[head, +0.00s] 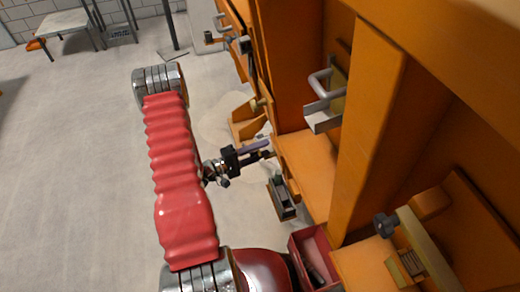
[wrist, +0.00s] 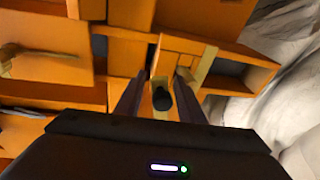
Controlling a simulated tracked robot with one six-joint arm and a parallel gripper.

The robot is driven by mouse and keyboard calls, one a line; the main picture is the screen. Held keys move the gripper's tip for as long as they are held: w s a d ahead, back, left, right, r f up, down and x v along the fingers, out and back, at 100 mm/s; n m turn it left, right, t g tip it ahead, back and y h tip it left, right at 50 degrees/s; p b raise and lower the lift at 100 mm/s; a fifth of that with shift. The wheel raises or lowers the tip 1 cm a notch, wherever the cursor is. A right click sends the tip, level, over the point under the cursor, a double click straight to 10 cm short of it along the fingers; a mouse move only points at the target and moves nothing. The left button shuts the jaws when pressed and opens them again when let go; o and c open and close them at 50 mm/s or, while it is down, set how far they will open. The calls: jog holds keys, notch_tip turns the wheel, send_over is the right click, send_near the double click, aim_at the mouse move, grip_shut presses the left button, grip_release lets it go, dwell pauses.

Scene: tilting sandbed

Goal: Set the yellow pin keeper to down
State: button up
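My gripper (head: 262,150) is in front of the orange structure in the head view, its fingers pointing right. In the wrist view my gripper (wrist: 158,85) has its two fingers apart. A dark round knob (wrist: 161,99) shows between them; I cannot tell whether the fingers touch it. A pale yellow strip (wrist: 207,64) stands tilted just right of the fingers, on the orange frame. I cannot tell for sure that this is the yellow pin keeper, nor its setting. In the head view a yellow bar (head: 425,248) with a dark knob (head: 385,225) beside it sits at the lower right.
Orange panels and posts (head: 365,130) fill the right side. A grey handle (head: 320,88) sticks out above my gripper. A small grey box (head: 281,198) and a red tray (head: 312,258) lie below it. Pale sand lies around the base.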

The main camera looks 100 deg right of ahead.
jog(key=shift+w, duration=0.15)
jog(key=v, duration=1.3)
jog(key=shift+w, duration=0.25)
jog(key=shift+f, duration=0.1)
jog(key=shift+r, duration=0.2)
jog(key=c, duration=0.3)
jog(key=d+r+m+y, duration=0.1)
jog(key=m, duration=0.1)
jog(key=w+d+r+m+y, duration=0.1)
jog(key=d+r+m, duration=0.1)
jog(key=shift+w+d+r, duration=0.1)
jog(key=shift+d, duration=0.2)
jog(key=c, duration=0.5)
jog(key=d+r+m+y, duration=0.1)
jog(key=m, duration=0.2)
jog(key=w+d+r+m+y, duration=0.1)
jog(key=m, duration=0.2)
jog(key=w+d+r+m+y, duration=0.1)
jog(key=r+m, duration=0.1)
jog(key=m, duration=0.1)
jog(key=shift+w+m+y, duration=0.2)
jog(key=shift+m+y, duration=0.1)
jog(key=shift+m, duration=0.1)
grip_shut()
jog(key=shift+w+a+m+t+y, duration=0.1)
jog(key=shift+m+t+y, duration=0.1)
jog(key=shift+m, duration=0.65)
jog(key=shift+w+a+m+t+y, duration=0.1)
jog(key=shift+w+m+t, duration=0.1)
jog(key=shift+m, duration=0.65)
